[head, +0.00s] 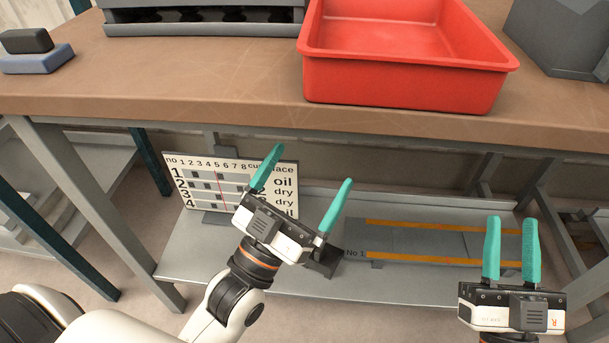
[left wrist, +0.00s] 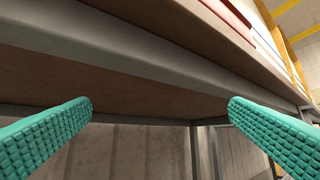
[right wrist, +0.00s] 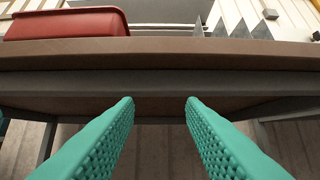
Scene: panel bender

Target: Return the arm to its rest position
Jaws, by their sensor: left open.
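My left gripper (head: 308,168) is open and empty in the head view, its two teal fingers spread wide. It is tilted and sits in front of the bench, below the tabletop edge. In the left wrist view its fingers (left wrist: 160,118) frame the underside of the tabletop, with nothing between them. My right gripper (head: 511,222) is upright at the lower right of the head view. Its teal fingers are apart with a narrower gap. In the right wrist view (right wrist: 160,100) there is nothing between them, and the bench front edge lies ahead.
The brown bench top (head: 200,85) crosses above both grippers and carries a red bin (head: 400,85), a grey container (head: 565,40) and a blue block (head: 38,60). On the lower shelf (head: 200,262) stand a numbered sign (head: 185,172) and a plate with orange stripes (head: 430,240).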

